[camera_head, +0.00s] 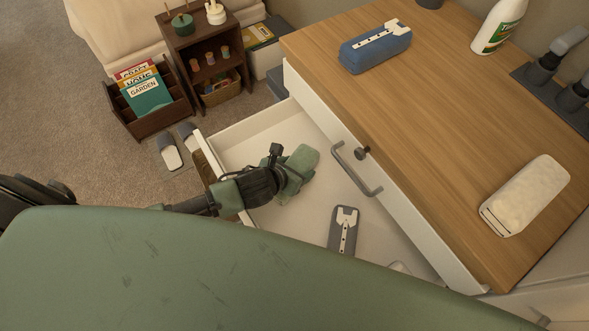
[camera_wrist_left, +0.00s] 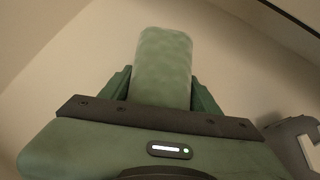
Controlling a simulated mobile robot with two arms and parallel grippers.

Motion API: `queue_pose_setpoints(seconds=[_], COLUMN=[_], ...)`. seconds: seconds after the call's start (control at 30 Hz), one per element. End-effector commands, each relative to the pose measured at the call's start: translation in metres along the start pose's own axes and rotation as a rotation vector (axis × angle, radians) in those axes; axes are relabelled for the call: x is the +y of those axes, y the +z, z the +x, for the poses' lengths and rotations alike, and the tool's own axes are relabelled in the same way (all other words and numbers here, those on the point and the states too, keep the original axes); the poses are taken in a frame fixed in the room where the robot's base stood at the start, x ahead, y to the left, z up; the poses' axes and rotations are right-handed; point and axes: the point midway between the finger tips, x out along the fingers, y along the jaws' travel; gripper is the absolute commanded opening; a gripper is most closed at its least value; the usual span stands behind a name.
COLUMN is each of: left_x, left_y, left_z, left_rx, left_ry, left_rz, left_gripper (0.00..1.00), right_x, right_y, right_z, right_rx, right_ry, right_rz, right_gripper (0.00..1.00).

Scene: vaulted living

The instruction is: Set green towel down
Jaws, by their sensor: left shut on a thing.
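The green towel (camera_head: 303,158) is a small rolled bundle inside the open white drawer (camera_head: 262,127). My left gripper (camera_head: 291,176) is shut on it, reaching into the drawer over its left front wall. In the left wrist view the towel (camera_wrist_left: 163,68) stands out between the two green fingers (camera_wrist_left: 161,90), with the pale drawer floor behind it. Whether the towel touches the drawer floor is hard to tell. My right gripper does not show.
A grey device (camera_head: 344,231) lies in the drawer to the right of the towel. A magazine rack (camera_head: 149,101) stands at the left.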

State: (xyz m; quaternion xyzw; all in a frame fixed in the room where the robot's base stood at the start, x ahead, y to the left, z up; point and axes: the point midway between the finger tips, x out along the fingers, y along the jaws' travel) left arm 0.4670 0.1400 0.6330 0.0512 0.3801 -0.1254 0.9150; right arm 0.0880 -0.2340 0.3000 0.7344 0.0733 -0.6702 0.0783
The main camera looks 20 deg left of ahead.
Motion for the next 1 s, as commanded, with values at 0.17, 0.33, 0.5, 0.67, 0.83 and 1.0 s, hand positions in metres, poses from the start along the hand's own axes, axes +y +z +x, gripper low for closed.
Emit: queue_pose_setpoints(seconds=[0.17,0.33,0.5,0.67,0.83,1.0], left_x=[0.000,0.000,0.000,0.000,0.000,0.001], left_y=[0.002,-0.001,-0.001,-0.001,0.002,0.002], left_z=[-0.002,0.002,0.001,0.001,-0.005,-0.035], left_rx=[-0.002,-0.001,0.000,0.000,0.000,0.000], left_ry=[0.000,0.001,0.000,0.000,-0.001,0.000], left_rz=[0.000,0.001,0.000,0.000,0.001,0.004], left_gripper=[0.15,0.15,0.83,0.83,0.83,0.83], right_x=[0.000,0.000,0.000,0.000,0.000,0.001], right_y=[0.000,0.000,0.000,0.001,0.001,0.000], right_z=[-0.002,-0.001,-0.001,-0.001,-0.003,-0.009], right_rx=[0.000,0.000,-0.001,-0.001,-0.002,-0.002], right_ry=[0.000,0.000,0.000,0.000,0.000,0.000], right_rz=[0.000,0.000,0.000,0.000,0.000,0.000], right_gripper=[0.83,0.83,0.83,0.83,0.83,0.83])
